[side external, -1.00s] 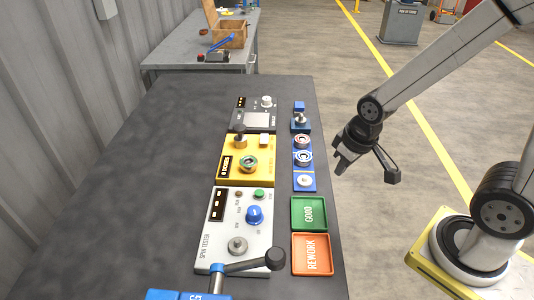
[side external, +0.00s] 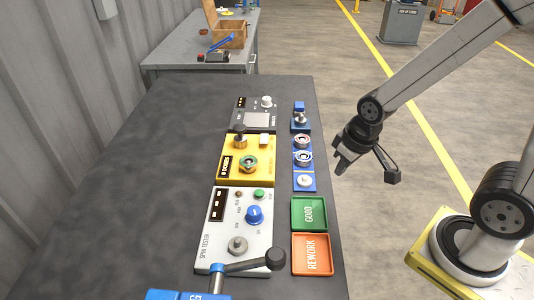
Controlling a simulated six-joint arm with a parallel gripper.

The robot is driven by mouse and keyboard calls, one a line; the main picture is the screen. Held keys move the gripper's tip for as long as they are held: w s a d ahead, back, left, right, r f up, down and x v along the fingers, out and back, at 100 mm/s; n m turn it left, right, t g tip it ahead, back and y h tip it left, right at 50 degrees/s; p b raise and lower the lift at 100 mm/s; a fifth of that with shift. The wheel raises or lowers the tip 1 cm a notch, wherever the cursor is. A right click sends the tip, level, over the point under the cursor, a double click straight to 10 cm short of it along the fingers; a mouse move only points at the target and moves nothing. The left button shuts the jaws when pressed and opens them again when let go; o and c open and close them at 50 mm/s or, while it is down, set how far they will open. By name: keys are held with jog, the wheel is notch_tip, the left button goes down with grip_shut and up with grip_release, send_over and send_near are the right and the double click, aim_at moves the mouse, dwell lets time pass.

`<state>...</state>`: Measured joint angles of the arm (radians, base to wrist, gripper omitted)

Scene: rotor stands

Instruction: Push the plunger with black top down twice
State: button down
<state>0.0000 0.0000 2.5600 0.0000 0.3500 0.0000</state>
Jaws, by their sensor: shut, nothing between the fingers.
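The plunger with the dark top (side external: 240,131) stands upright at the back left of the yellow station (side external: 232,172). Its cap looks dark, with a brassy collar below; it is small here and its exact height is hard to judge. My gripper (side external: 341,168) is shut and empty. It hangs in the air to the right of the table, pointing down, well apart from the plunger.
A blue strip (side external: 304,179) with round parts lies right of the yellow station. A grey station (side external: 253,108) is behind, a white spin tester (side external: 225,258) in front. Green (side external: 309,200) and orange (side external: 297,269) trays and a black-knobbed lever (side external: 275,258) are near the front. The table's left is clear.

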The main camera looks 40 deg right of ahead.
jog(key=shift+w, duration=0.1)
dwell(0.7)
notch_tip(320, 180, up, 5)
jog(key=m+t+y, duration=0.3)
jog(key=m+t, duration=0.2)
jog(key=t, duration=0.1)
send_over(242, 128)
jog(key=shift+r, duration=0.15)
jog(key=shift+f, duration=4.4)
jog(key=shift+f, duration=0.15)
jog(key=shift+f, duration=0.3)
